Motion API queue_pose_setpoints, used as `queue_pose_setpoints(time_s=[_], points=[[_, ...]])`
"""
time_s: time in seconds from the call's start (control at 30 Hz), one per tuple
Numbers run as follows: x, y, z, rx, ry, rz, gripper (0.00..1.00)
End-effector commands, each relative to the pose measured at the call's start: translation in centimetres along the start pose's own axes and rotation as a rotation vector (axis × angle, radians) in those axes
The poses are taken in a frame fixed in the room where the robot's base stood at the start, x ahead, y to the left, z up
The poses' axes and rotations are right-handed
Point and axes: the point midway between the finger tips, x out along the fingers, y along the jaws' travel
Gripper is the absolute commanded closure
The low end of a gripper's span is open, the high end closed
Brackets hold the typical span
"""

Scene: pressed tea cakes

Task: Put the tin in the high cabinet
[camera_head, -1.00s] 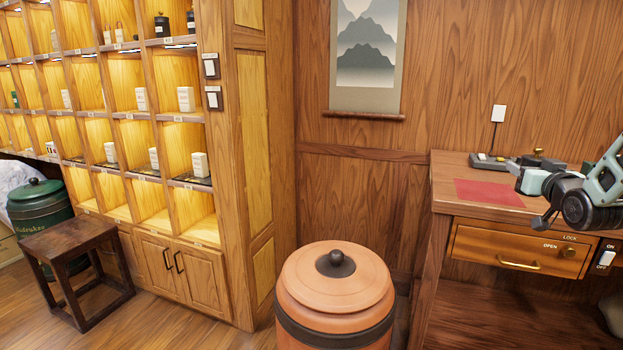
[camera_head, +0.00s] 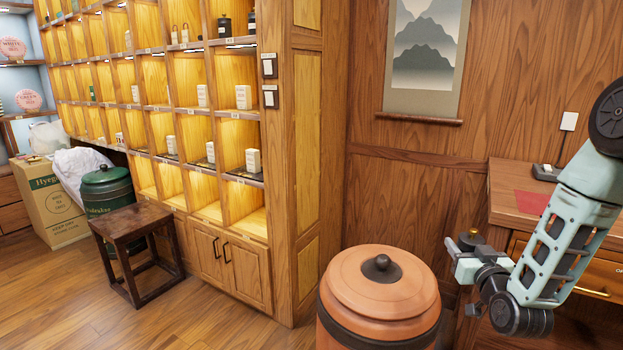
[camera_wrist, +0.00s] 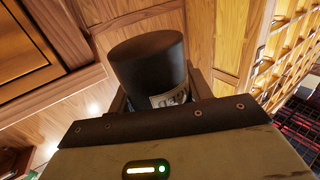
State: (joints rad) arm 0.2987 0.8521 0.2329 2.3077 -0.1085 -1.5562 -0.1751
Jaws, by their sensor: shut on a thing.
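In the wrist view the tin (camera_wrist: 148,62) is a black cylinder with a partly hidden pale label, between the jaws of my gripper (camera_wrist: 160,108). The tall wooden cabinet of lit cubbies (camera_head: 292,180) stands left of centre, apart from the gripper. Its upper cubbies hold dark tins (camera_head: 224,27); lower ones hold small pale boxes (camera_head: 243,97). I cannot tell which part is the high cabinet.
A big orange clay jar (camera_head: 375,275) stands between the cabinet and my arm. A dark stool (camera_head: 133,222), a green canister (camera_head: 108,190) and a cardboard box (camera_head: 50,205) are at left. A desk (camera_head: 515,205) is at right. The floor (camera_head: 190,318) before the cabinet is clear.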

Motion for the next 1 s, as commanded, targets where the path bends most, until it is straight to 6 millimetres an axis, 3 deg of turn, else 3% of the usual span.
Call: queue_pose_setpoints(time_s=[0.2,0.67,1.0], points=[[-1.3,-4.0,2.9,0.001,-0.004,-0.038,0.78],[-4.4,-1.9,7.1,0.006,-0.006,-0.077,0.78],[-10.9,-1.5,10.1,0.013,-0.005,-0.123,0.78]])
